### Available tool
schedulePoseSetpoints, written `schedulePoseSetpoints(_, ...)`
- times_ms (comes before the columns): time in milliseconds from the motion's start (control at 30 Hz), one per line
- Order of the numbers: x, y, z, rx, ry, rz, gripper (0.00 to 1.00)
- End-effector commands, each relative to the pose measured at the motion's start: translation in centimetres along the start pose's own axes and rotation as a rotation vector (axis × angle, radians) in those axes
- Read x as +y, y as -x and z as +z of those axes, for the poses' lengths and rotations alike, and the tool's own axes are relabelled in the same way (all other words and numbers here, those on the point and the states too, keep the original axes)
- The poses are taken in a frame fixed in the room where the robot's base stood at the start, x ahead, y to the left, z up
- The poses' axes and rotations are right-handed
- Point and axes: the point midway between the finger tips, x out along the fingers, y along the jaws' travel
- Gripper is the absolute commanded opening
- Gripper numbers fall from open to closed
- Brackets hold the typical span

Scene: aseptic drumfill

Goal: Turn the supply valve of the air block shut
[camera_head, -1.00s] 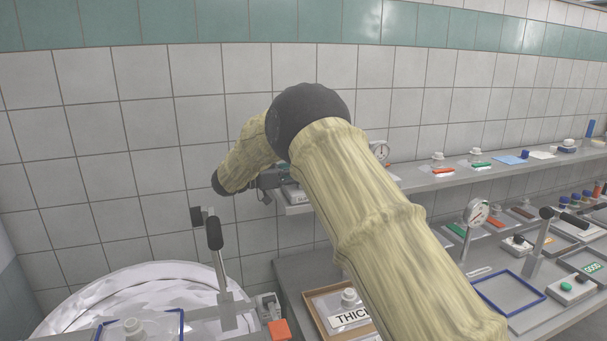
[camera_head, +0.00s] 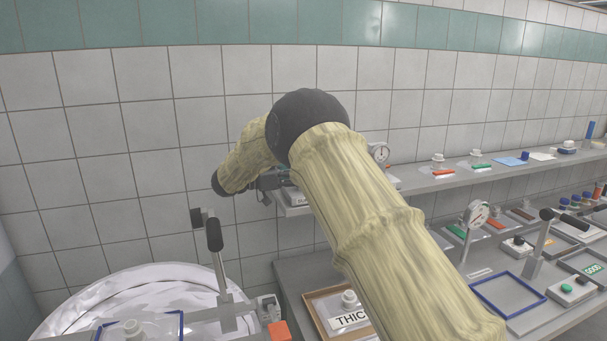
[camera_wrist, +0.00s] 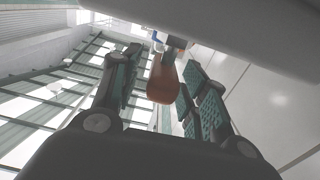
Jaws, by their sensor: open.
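In the wrist view an orange-brown rounded handle (camera_wrist: 162,82), which looks like the supply valve's, hangs between the two fingers of my gripper (camera_wrist: 158,65). The fingers, with green ribbed pads, are apart on either side of it. The right finger is close to the handle, and I cannot tell whether it touches. In the head view my gripper (camera_head: 270,181) is small and dark at the left end of the wall shelf, partly behind my arm. The air block itself is mostly hidden there by my arm.
The wall shelf (camera_head: 445,180) carries a round gauge (camera_head: 379,152) near my arm. A drum with a pale liner (camera_head: 95,297) stands lower left. The tiled wall is close behind.

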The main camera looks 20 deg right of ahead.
Motion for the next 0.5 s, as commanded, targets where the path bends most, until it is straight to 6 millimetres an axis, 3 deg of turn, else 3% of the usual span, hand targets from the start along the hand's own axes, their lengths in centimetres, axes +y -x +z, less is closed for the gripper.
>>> schedulePoseSetpoints(167, -0.1, 1.4, 0.1, 0.000, 0.000, -0.002, 0.44)
schedulePoseSetpoints(500, -0.1, 7.4, 0.0, -0.001, -0.001, -0.003, 0.44)
